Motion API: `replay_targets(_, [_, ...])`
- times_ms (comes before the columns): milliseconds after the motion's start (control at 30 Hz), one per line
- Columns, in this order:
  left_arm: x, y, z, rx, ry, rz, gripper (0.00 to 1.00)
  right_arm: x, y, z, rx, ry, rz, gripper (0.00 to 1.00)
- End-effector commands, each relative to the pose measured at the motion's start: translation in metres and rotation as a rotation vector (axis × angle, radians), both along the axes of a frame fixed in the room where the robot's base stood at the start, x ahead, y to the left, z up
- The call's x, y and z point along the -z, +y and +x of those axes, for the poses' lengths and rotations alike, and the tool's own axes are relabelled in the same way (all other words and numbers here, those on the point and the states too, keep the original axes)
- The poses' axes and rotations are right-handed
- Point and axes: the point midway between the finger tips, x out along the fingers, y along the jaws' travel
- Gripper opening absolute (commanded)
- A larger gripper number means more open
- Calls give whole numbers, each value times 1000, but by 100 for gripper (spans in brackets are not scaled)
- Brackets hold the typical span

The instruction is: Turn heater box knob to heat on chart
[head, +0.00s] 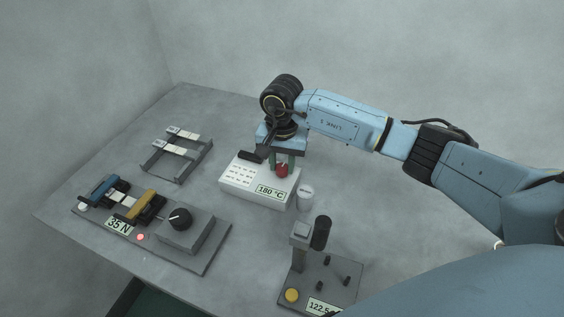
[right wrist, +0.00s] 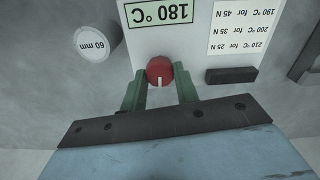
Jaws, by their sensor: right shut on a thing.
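The heater box (head: 242,190) is a white box on the table, with a label reading 180 °C (head: 270,191) and a printed chart (head: 241,176) on its top. In the right wrist view the chart (right wrist: 243,27) reads upside down: 210 °C for 25 N, 200 °C for 35 N, 190 °C for 45 N. My right gripper (head: 283,166) comes down over the box, its green fingers shut on the red knob (right wrist: 159,71). The knob's white mark points toward the gripper's palm in the right wrist view. My left gripper is not in view.
A grey device (head: 207,250) reading 35 N, with a black dial (head: 180,218), stands at the left front. A white cylinder (right wrist: 91,44) marked 60 mm stands beside the heater box. A stand (head: 335,278) reading about 122.5 is at the front right. A grey rack (head: 159,168) lies behind.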

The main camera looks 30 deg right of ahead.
Motion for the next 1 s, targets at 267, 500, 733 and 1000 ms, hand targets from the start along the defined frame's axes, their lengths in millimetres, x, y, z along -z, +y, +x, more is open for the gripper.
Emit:
replay_targets(267, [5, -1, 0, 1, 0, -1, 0, 0, -1, 0, 209, -2, -1, 7])
replay_targets(500, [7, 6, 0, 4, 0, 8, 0, 0, -1, 0, 437, -1, -1, 7])
replay_targets(733, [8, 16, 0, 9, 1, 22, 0, 0, -1, 0, 654, -2, -2, 7])
replay_targets(1000, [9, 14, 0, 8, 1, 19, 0, -1, -1, 0, 909, -2, 0, 7])
